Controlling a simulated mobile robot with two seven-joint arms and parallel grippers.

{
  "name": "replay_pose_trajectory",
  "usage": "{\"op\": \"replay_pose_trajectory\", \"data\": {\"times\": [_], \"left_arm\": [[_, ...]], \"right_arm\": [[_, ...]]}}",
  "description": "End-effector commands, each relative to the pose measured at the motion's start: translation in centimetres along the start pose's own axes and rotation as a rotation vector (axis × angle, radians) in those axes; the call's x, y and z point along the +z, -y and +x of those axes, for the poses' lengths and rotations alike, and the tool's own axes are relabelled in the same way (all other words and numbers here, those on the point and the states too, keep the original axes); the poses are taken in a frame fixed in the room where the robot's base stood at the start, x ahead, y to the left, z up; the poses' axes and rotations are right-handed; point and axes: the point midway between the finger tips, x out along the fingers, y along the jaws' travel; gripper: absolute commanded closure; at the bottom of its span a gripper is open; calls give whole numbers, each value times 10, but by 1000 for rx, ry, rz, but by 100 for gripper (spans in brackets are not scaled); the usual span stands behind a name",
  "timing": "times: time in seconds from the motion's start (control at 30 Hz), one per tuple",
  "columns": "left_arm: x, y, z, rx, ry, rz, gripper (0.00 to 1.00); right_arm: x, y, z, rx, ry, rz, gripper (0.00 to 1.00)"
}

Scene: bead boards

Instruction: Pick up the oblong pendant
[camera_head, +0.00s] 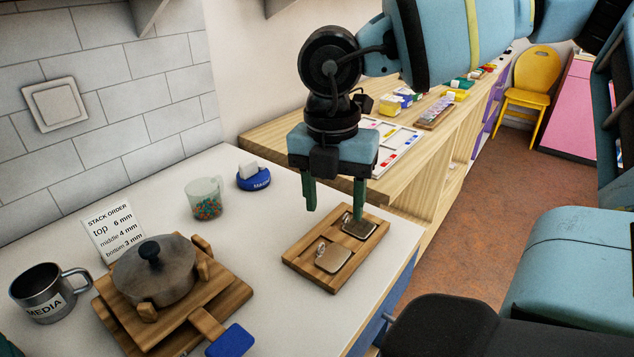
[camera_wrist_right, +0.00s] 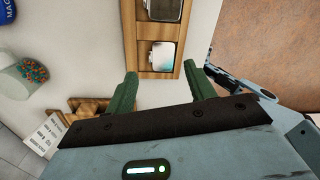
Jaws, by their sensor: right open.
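Two flat pendants lie in separate compartments of a wooden tray (camera_head: 293,260) near the counter's right edge. The nearer is pale and rounded-cornered (camera_head: 332,259); the farther is darker (camera_head: 359,229), partly behind a finger. Each has a small metal loop at one end. I cannot tell for certain which one is the oblong pendant. My right gripper (camera_head: 334,213) is open, empty and pointing down above the tray. In the right wrist view, its fingers (camera_wrist_right: 161,73) are spread just below the pale pendant (camera_wrist_right: 163,54), with the dark one (camera_wrist_right: 164,10) beyond.
A cup of beads (camera_head: 205,199) and a blue magnet holder (camera_head: 253,179) stand left of the tray. A grey lidded pot (camera_head: 155,272) on wooden boards, a metal mug (camera_head: 42,291) and a stack-order card (camera_head: 113,228) are farther left. Clear counter lies between.

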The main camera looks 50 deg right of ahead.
Motion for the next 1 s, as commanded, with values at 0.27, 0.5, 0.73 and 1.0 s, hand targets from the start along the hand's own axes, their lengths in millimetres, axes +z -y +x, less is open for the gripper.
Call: {"op": "replay_pose_trajectory", "data": {"times": [0.27, 0.5, 0.73, 1.0], "left_arm": [[1, 0, -1, 1, 3, 0, 100], [2, 0, 0, 1, 4, 0, 100], [1, 0, -1, 1, 2, 0, 100], [0, 0, -2, 1, 0, 0, 100]], "right_arm": [[0, 0, 10, -1, -1, -1, 46], [0, 0, 26, 1, -1, 0, 46], [0, 1, 45, -3, -4, -1, 46], [0, 1, 75, 0, -2, 0, 46]]}}
